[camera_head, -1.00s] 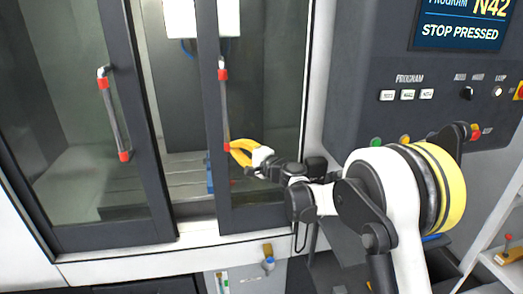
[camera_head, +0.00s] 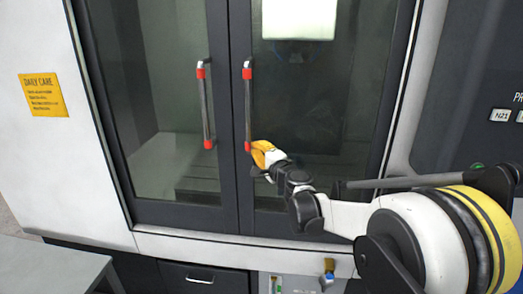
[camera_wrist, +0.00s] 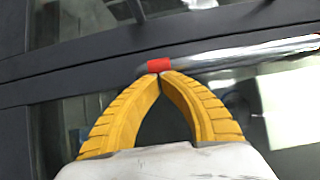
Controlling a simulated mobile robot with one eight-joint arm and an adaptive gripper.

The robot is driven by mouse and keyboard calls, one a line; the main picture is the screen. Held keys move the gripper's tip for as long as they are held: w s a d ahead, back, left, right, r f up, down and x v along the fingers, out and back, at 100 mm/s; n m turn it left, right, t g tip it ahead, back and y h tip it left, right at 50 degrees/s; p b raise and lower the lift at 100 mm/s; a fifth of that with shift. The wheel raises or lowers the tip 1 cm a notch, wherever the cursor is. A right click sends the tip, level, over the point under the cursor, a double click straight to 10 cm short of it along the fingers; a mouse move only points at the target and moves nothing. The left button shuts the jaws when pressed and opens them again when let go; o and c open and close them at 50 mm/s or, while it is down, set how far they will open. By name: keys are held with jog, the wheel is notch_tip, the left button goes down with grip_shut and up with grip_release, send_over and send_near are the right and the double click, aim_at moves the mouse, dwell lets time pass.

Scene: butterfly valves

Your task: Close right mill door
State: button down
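The right mill door (camera_head: 320,120) is a dark-framed glass panel whose left edge meets the left door (camera_head: 165,110), with no open gap visible between them. Its upright silver handle (camera_head: 248,110) has red ends. My gripper (camera_head: 256,146) is at the handle's lower red end. In the wrist view the handle (camera_wrist: 245,50) runs across the top, and the yellow fingers of my gripper (camera_wrist: 160,74) come together at the tips, right at the red band (camera_wrist: 160,66). The tips look shut and touching or nearly touching the band. No part of the handle shows between the fingers.
The left door's handle (camera_head: 206,105) stands close beside the right one. A control panel (camera_head: 475,90) is at the right. A grey table (camera_head: 50,268) is at the lower left. A yellow sign (camera_head: 42,95) is on the white housing.

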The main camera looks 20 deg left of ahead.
jog(key=shift+d, duration=0.1)
jog(key=s+d+f+n+g+h+b, duration=0.1)
jog(key=s+d+n+b, duration=0.1)
jog(key=s+d, duration=0.5)
jog(key=s+d+n+h+b, duration=0.15)
jog(key=s+d, duration=0.25)
jog(key=d, duration=0.7)
jog(key=s+d+f+n+g+h+b, duration=0.1)
jog(key=s+d+n+b, duration=0.1)
jog(key=s+d, duration=0.5)
jog(key=s+d+f+g+h+b, duration=0.1)
jog(key=s+d+f+h+b, duration=0.1)
jog(key=s+d+f, duration=0.4)
jog(key=s+d+f+n+h+b, duration=0.1)
jog(key=s+d+f+h, duration=0.4)
jog(key=d, duration=0.8)
jog(key=s+d+f+n+g+h+b, duration=0.1)
jog(key=s+d+f+h+b, duration=0.2)
jog(key=s+d+f, duration=0.3)
jog(key=s+d, duration=0.3)
jog(key=d, duration=0.1)
jog(key=shift+s+d+f+g+b, duration=0.25)
jog(key=shift+d+f+g+b, duration=0.05)
jog(key=shift+b, duration=0.05)
jog(key=shift+n, duration=0.25)
